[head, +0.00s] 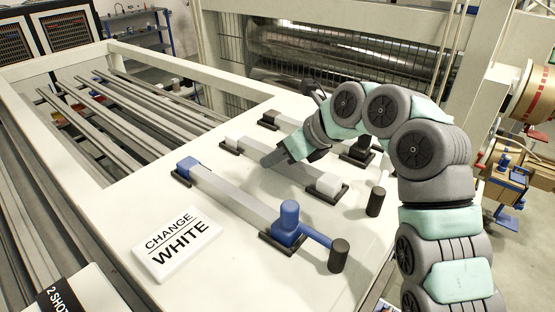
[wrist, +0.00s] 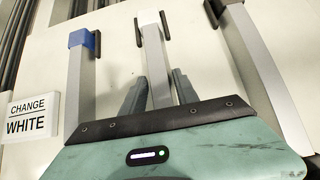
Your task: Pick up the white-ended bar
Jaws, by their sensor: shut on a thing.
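The white-ended bar (head: 250,155) is a grey bar with white end blocks, lying between two other bars on the pale tabletop. One white end (head: 235,141) is at the far left and the other (head: 325,184) at the near right, both at black holders. My gripper (head: 274,158) is over the bar's middle. In the wrist view the bar (wrist: 155,62) runs between the two fingers of my gripper (wrist: 159,92), which is shut on it. The gripper body hides the bar's near part there.
A bar with dark ends (wrist: 255,70) lies to the right, mostly behind my arm in the head view. A "CHANGE WHITE" sign (head: 178,245) sits at the front left. Rails (head: 130,115) run beyond the table.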

